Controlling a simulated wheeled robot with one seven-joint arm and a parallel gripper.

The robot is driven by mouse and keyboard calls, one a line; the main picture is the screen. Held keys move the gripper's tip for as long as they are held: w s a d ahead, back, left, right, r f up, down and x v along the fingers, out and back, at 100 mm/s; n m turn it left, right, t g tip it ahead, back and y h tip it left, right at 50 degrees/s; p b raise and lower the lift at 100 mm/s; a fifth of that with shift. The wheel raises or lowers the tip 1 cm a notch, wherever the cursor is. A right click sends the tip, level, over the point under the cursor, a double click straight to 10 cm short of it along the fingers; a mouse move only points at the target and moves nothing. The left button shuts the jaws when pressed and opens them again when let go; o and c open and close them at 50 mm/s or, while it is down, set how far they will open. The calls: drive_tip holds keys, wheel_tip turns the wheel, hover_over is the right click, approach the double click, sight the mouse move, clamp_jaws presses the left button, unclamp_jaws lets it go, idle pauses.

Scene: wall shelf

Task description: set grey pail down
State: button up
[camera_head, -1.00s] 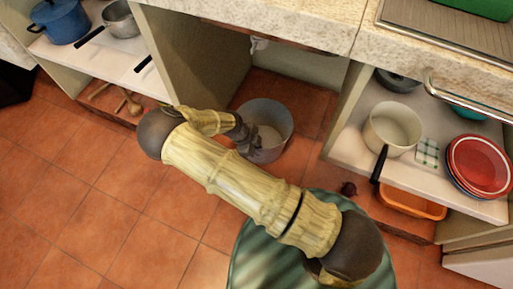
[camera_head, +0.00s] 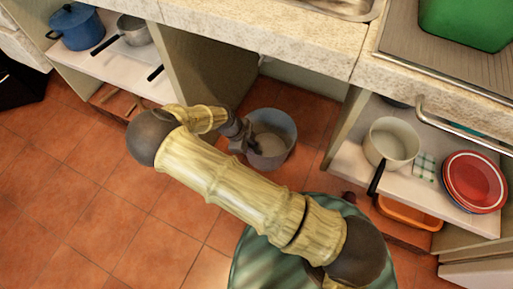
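The grey pail (camera_head: 277,127) is in the open bay under the counter, over the tiled floor. It looks upright, and its pale inside shows. I cannot tell whether its base touches the floor. My gripper (camera_head: 247,143) is at the pail's left side, at or very near its rim. My arm comes in from the lower right and hides part of the gripper. The fingers are dark and small here, so I cannot tell whether they are closed on the rim.
Counter panels stand on both sides of the bay. The left shelf holds a blue pot (camera_head: 76,27) and a steel pan (camera_head: 133,30). The right shelf holds a cream saucepan (camera_head: 391,142) and red plates (camera_head: 474,182); an orange tub (camera_head: 408,212) is below. Floor at left is clear.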

drive_tip(key=shift+v, duration=1.2)
